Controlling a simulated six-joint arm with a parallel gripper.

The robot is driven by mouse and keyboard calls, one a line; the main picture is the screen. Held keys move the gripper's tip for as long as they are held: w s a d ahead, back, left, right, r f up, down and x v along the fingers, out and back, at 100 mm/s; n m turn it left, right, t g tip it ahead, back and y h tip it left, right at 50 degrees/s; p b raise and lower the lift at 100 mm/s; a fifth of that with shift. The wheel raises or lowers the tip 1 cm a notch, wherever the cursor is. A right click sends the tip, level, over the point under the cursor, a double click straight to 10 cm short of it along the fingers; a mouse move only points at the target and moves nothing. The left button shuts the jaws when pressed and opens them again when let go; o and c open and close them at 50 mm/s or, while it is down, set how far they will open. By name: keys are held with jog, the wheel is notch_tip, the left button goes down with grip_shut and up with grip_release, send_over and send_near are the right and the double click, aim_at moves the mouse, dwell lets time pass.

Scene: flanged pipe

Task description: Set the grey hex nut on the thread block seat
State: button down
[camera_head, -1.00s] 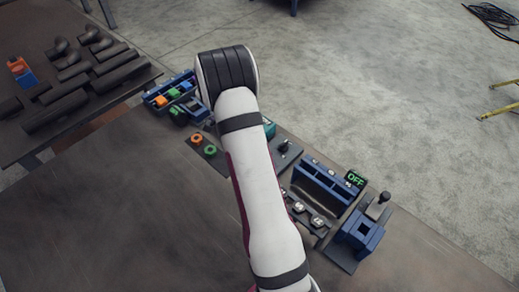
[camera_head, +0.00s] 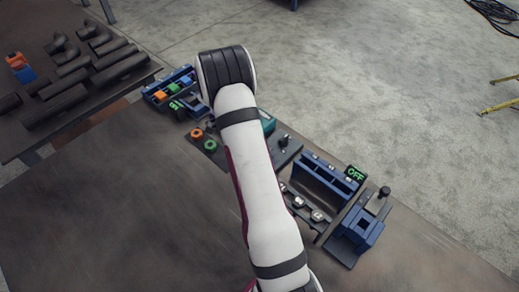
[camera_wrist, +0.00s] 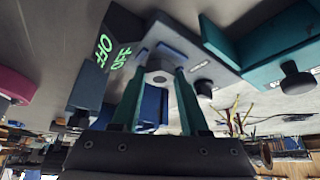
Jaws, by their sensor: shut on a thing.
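In the wrist view my gripper (camera_wrist: 157,72) is shut on the grey hex nut (camera_wrist: 159,76), which sits between the tips of its two teal fingers. The nut's hole faces the camera. A grey plate with labels and a dark knob lies behind the nut. I cannot tell whether the nut touches anything there. In the head view my arm hides the gripper and the held nut. I cannot tell for certain which fixture is the thread block seat.
The head view shows a blue tray (camera_head: 157,96) with coloured pieces, orange (camera_head: 197,134) and green rings, a blue rack (camera_head: 322,184) beside an OFF display (camera_head: 355,173), and a blue block (camera_head: 347,239). Dark pipes (camera_head: 60,104) lie on the left table. The near bench is clear.

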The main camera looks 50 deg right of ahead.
jog(key=shift+f, duration=0.25)
jog(key=shift+c, duration=1.7)
grip_release()
jog(key=shift+o, duration=0.2)
jog(key=o, duration=0.3)
jog(key=shift+r, duration=3.5)
